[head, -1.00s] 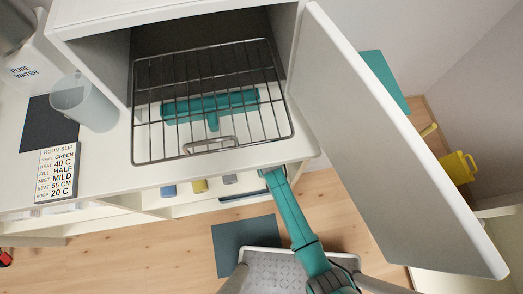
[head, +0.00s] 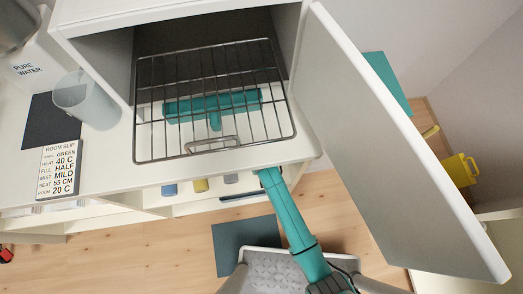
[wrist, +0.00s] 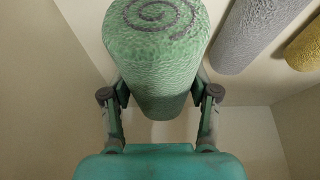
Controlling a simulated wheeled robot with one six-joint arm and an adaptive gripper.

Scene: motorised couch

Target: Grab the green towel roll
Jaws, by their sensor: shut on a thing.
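The green towel roll (wrist: 155,60) fills the upper middle of the wrist view, with a dark spiral on its near end. My gripper (wrist: 160,97) is shut on it, one finger on each side. In the head view my teal arm reaches under the counter edge, which hides my gripper and the green roll. In the wrist view a grey roll (wrist: 258,35) and a yellow roll (wrist: 307,45) lie to the right, apart from my fingers.
The shelf below the counter (head: 110,185) also shows a blue roll (head: 170,189). A wire rack (head: 290,125) juts from the open cabinet above. Its large door (head: 390,140) stands open to the right. A grey cup (head: 88,103) and printed slip (head: 60,170) sit at left.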

